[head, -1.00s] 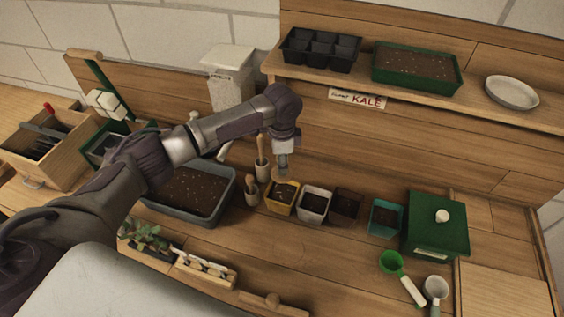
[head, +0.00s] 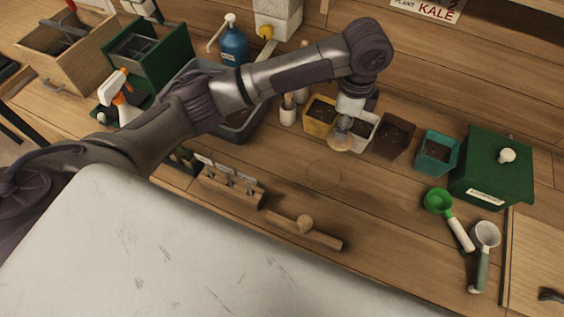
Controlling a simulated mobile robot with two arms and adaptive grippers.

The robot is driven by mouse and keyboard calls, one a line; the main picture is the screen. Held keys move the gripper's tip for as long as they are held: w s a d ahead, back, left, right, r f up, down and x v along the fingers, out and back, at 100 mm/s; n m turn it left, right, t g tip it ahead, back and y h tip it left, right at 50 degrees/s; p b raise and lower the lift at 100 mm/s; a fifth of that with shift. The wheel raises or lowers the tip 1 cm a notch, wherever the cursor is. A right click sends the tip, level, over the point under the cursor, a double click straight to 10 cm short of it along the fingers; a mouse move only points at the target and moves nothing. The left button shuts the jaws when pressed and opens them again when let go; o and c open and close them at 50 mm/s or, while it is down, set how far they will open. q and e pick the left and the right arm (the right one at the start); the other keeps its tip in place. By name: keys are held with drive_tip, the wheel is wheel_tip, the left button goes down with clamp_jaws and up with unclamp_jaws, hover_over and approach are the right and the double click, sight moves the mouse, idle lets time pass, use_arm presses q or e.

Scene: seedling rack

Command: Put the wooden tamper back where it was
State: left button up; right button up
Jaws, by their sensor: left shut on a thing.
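My left gripper (head: 345,122) comes in from the left, points down and is shut on the wooden tamper (head: 339,142). The tamper's pale round wooden base shows below the fingers; its handle is mostly hidden by the gripper. It is held in front of the white pot (head: 366,128), which it partly covers in the picture. A faint round outline (head: 323,176) is marked on the bare bench nearer to me. My right gripper is not in view.
A yellow pot (head: 318,110), a brown pot (head: 392,137) and a teal pot (head: 436,150) stand in the row. A wooden bar with a round knob (head: 303,228) and a label rack (head: 232,187) lie in front.

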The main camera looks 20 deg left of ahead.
use_arm(q)
drive_tip(key=shift+s+d+f+m+b, duration=0.2)
drive_tip(key=shift+s+f+b, duration=0.1)
drive_tip(key=shift+s, duration=0.15)
drive_tip(key=shift+s+d+f+m+b, duration=0.15)
drive_tip(key=shift+s+b, duration=0.1)
drive_tip(key=shift+s, duration=0.15)
drive_tip(key=shift+a+f, duration=0.1)
drive_tip(key=shift+a, duration=0.2)
drive_tip(key=a+f+p, duration=0.1)
drive_tip(key=a+f, duration=0.1)
drive_tip(key=a, duration=0.1)
drive_tip(key=w+a+f+p, duration=0.1)
drive_tip(key=a+f, duration=0.1)
drive_tip(key=a, duration=0.2)
drive_tip(key=a+f+p, duration=0.1)
drive_tip(key=a+f, duration=0.1)
drive_tip(key=a, duration=0.1)
drive_tip(key=shift+w+a+f, duration=0.1)
drive_tip(key=shift+w+a, duration=0.15)
drive_tip(key=shift+w, duration=0.05)
drive_tip(key=shift+a+f, duration=0.1)
drive_tip(key=shift+f, duration=0.1)
wheel_tip(320, 180, down, 3)
drive_tip(key=shift+f+p, duration=0.1)
drive_tip(key=shift+p, duration=0.4)
drive_tip(key=shift+f, duration=0.35)
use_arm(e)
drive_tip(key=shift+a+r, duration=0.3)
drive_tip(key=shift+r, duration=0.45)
